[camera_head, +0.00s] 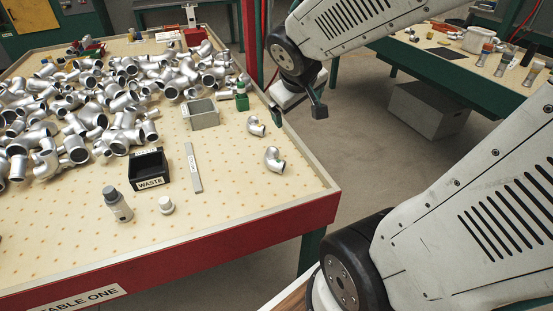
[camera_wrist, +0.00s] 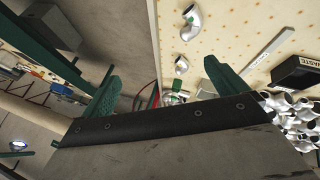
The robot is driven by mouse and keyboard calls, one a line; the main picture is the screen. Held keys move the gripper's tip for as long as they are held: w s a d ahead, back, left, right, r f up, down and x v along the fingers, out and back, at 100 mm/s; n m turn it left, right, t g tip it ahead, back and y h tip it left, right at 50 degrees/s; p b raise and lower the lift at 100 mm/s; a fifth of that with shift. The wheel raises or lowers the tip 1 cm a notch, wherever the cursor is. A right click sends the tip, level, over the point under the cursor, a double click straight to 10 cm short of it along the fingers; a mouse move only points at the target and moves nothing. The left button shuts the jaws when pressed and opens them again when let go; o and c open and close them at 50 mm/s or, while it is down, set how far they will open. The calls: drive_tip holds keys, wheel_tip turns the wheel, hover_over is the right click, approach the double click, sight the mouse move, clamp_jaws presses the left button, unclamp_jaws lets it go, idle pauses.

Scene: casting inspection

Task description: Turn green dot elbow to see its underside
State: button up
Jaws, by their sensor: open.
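Two silver elbows lie apart on the right part of the pegboard table. The front elbow (camera_head: 274,160) also shows at the top of the wrist view (camera_wrist: 191,24); the farther elbow (camera_head: 256,126) shows below it there (camera_wrist: 181,67). I cannot make out for certain which one bears a green dot. My gripper (camera_head: 298,112) is open and empty, just off the table's right edge, to the right of both elbows and touching neither. Its two green fingers stand wide apart in the wrist view (camera_wrist: 160,68).
A heap of silver fittings (camera_head: 120,95) covers the table's left. A black WASTE bin (camera_head: 151,172), grey tray (camera_head: 203,116), pale strip (camera_head: 193,167), green bottle (camera_head: 241,97), grey bottle (camera_head: 117,204) and white piece (camera_head: 166,205) stand nearby. The front right corner is clear.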

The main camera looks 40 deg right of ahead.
drive_tip(key=w+d+f+n+t, duration=0.2)
drive_tip(key=w+d+f, duration=0.3)
drive_tip(key=w+d, duration=0.15)
drive_tip(key=n+t+y, duration=0.1)
drive_tip(key=n+y, duration=0.3)
drive_tip(key=y, duration=0.5)
approach(276, 156)
drive_tip(key=x, duration=0.3)
drive_tip(key=shift+d+f, duration=0.15)
drive_tip(key=shift+f, duration=0.1)
drive_tip(key=shift+w+a+f, duration=0.1)
drive_tip(key=shift+a+f, duration=0.1)
drive_tip(key=shift+f, duration=0.05)
drive_tip(key=x, duration=0.7)
drive_tip(key=shift+w+a+r, duration=0.1)
drive_tip(key=shift+w+r, duration=0.05)
drive_tip(key=shift+w, duration=0.05)
drive_tip(key=c, duration=1.4)
drive_tip(key=shift+r, duration=0.1)
